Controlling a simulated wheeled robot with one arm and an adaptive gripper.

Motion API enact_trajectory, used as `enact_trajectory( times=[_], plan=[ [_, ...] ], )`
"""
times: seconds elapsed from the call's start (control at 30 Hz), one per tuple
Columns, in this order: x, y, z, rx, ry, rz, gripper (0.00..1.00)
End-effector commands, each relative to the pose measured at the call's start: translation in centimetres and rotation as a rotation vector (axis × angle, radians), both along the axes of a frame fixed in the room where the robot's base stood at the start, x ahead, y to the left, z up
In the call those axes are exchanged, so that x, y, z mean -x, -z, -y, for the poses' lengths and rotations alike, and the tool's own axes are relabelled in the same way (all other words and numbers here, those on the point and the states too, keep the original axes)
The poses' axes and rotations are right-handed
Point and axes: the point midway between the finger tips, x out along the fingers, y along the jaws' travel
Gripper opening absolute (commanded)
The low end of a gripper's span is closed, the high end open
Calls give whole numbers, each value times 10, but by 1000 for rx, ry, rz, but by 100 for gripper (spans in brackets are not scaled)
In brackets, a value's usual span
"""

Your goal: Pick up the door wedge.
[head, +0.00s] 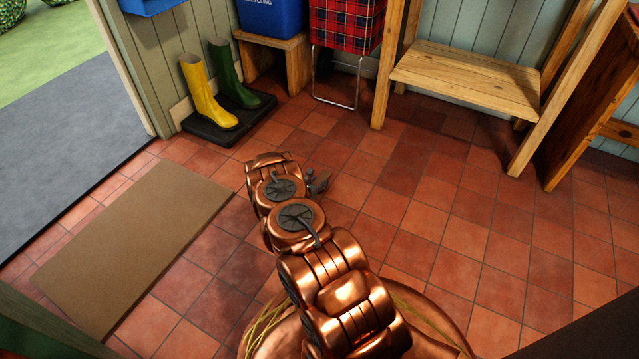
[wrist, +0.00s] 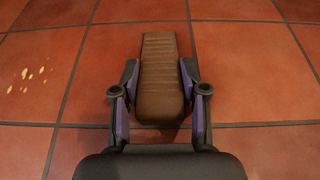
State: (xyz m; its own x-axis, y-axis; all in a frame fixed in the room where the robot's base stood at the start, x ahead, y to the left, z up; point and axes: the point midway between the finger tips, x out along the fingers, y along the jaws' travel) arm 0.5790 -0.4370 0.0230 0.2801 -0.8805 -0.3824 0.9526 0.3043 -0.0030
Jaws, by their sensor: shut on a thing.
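The door wedge (wrist: 160,75) is brown with a ribbed top and shows in the wrist view, between the two fingers of my gripper (wrist: 159,95). The fingers touch it on its left and right sides near its thick end, so my gripper is shut on it. Its thin end points away from me. I cannot tell whether it rests on the tiles or is just above them. In the head view my copper arm reaches down to the floor, and the gripper (head: 318,183) shows only as a small dark part; the wedge cannot be made out there.
A brown mat (head: 135,245) lies at left by the open doorway. Yellow (head: 207,95) and green (head: 235,75) boots stand on a dark tray (head: 228,122). A pine shelf unit (head: 465,75), a blue recycling bin (head: 272,15) and a tartan trolley (head: 343,25) stand at the back. The tiled floor at right is clear.

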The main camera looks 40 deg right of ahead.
Motion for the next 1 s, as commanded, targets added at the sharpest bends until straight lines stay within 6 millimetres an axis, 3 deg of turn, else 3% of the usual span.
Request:
enact_trajectory(
  times=[0.43,0.73,1.0],
  plan=[
    [0,-6,0,0,0,0,7],
    [1,-44,0,0,1,0,7],
    [55,-45,-27,-5,-1,-8,7]
  ],
)
